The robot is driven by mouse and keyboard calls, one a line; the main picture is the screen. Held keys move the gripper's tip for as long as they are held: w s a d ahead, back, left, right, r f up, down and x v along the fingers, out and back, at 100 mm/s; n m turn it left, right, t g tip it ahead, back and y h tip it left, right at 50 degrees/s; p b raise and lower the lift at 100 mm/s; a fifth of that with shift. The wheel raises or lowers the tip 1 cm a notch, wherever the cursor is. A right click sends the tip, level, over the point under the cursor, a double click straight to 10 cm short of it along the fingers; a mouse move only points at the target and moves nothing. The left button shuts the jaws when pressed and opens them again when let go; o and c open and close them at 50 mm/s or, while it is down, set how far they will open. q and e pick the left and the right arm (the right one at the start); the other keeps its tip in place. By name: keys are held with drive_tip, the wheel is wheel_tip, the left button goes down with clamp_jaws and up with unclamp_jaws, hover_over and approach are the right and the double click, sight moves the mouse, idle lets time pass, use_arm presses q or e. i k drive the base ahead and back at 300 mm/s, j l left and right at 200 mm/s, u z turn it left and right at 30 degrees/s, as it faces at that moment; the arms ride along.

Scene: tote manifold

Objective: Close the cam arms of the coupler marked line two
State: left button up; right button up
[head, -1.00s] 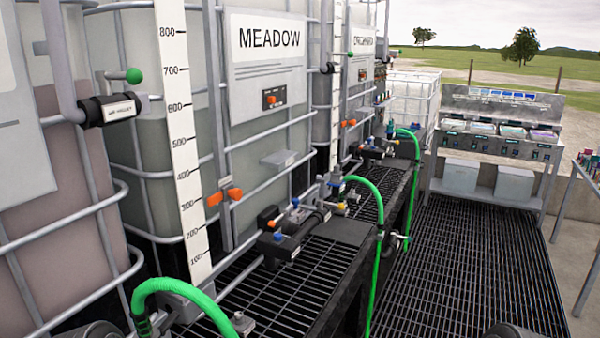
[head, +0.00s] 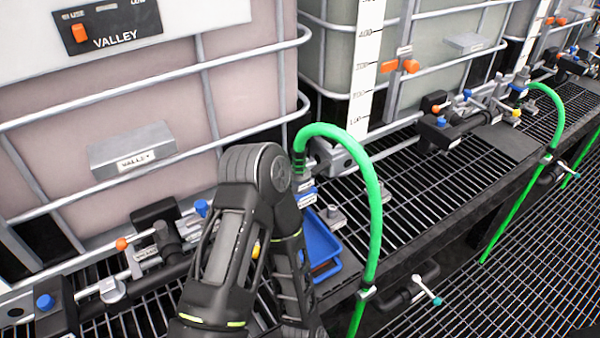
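No marking that reads line two is legible, so I cannot tell which coupler is meant. The nearest green hose (head: 375,200) arches down to fittings beside the grey valve outlet of a tote. Grey coupler parts with blue pieces (head: 308,192) show at its end, partly hidden behind my arm. I cannot make out whether their cam arms are open or closed. Farther right, another green hose (head: 552,100) meets a coupler with a blue collar (head: 519,88). One of my arms stands bent in the middle foreground. Neither gripper shows.
A blue tray (head: 318,240) lies on the grating behind my arm. The pink tote labelled VALLEY (head: 140,85) stands left, with a black manifold pipe (head: 175,268) and blue and orange knobs below. Hand valves (head: 426,288) stick out along the shelf's front edge. The grating (head: 430,180) right of the near hose is mostly clear.

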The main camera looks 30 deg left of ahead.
sight(318, 169)
drive_tip(key=k+l+z, duration=0.1)
drive_tip(key=l, duration=0.25)
drive_tip(key=k+l+z, duration=0.15)
drive_tip(key=k+l, duration=0.15)
drive_tip(key=k+l+z, duration=0.1)
drive_tip(key=l, duration=0.35)
drive_tip(key=i+j, duration=0.1)
drive_tip(key=j, duration=0.6)
